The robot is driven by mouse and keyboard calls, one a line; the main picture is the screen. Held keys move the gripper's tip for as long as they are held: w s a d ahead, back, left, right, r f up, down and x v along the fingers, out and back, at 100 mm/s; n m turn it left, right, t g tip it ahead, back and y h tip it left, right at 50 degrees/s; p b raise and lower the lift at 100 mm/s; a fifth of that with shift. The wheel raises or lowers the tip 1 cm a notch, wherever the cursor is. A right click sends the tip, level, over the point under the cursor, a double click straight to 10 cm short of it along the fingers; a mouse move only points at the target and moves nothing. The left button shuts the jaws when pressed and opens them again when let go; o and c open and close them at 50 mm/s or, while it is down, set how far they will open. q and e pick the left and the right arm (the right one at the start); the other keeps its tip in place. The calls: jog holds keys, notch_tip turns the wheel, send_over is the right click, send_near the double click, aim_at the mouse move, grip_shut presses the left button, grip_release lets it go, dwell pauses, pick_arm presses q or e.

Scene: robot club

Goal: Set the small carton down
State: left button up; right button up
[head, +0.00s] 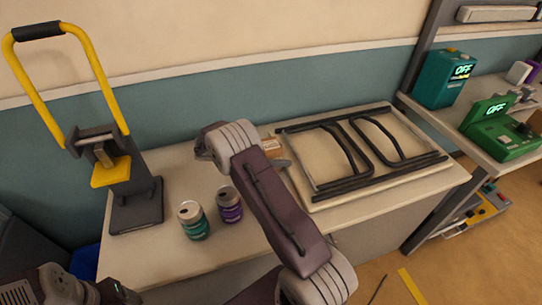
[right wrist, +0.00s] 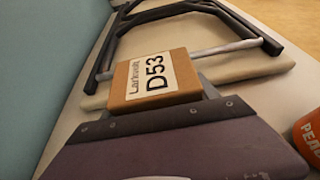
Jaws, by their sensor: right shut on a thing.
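The small carton is a brown box with a white label reading D53. In the right wrist view the carton (right wrist: 137,96) sits at the jaws of my right gripper (right wrist: 160,114), which is shut on it. In the head view only part of the carton (head: 272,146) shows past my right arm, over the back of the bench (head: 165,255), left of the folded frame. I cannot tell whether its underside touches the bench top. In the head view my right arm hides most of the gripper. At the lower left some of my left arm shows, but not its jaws.
A folded black-legged table (head: 318,187) lies on the bench's right part. A green can (head: 194,222) and a purple can (head: 229,206) stand left of my right arm. A yellow-handled press (head: 136,205) stands at the left end. An orange lettered thing (right wrist: 308,140) is close by my right wrist.

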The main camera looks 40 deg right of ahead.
aim_at(277, 144)
jog(key=shift+s+d+r+p, duration=0.1)
jog(key=shift+r+p, duration=0.25)
jog(key=shift+r, duration=0.85)
jog(key=shift+s+r+p, duration=0.1)
jog(key=shift+r+p, duration=0.25)
jog(key=shift+r, duration=0.8)
jog(key=s+d+r+p, duration=0.1)
jog(key=s+d+r, duration=0.3)
jog(key=s, duration=0.6)
notch_tip(277, 144, up, 2)
jog(key=shift+d+r+p, duration=0.15)
jog(key=shift+d+p, duration=0.2)
jog(key=shift+d, duration=0.05)
